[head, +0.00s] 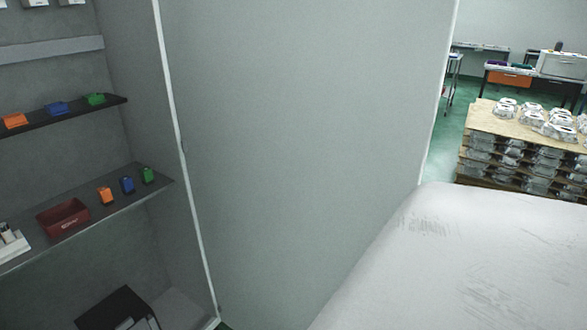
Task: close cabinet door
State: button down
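The cabinet door (300,130) stands open in the head view. It is a large plain grey panel across the middle of the picture. Its free edge is the bright upright edge at the right, and its other edge meets the cabinet's pale front frame. The open cabinet (135,75) is at the left, with its shelves exposed. No handle shows on the visible face of the door. My gripper is not in view, so its contact with the door cannot be seen.
Shelves (100,205) hold small coloured items and a dark red bin (63,217). A black box (117,308) sits low inside. Stacked castings on pallets (515,150) and workbenches stand beyond the door. A close pale surface, perhaps my own body, blocks the lower right.

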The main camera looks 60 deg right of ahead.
aim_at(306, 126)
jog(key=k+l+u, duration=0.2)
jog(key=k+l, duration=0.35)
jog(key=k, duration=0.15)
jog(key=k+l, duration=0.1)
jog(key=l, duration=0.2)
jog(key=k+l+u, duration=0.1)
jog(key=l, duration=0.25)
jog(key=k+l, duration=0.1)
jog(key=l, duration=0.2)
jog(key=l+u, duration=0.1)
jog(key=l, duration=0.45)
jog(key=k+l+u, duration=0.1)
jog(key=l, duration=1.4)
jog(key=k+l+z, duration=0.15)
jog(key=l, duration=0.4)
jog(key=l+z, duration=0.15)
jog(key=l, duration=0.4)
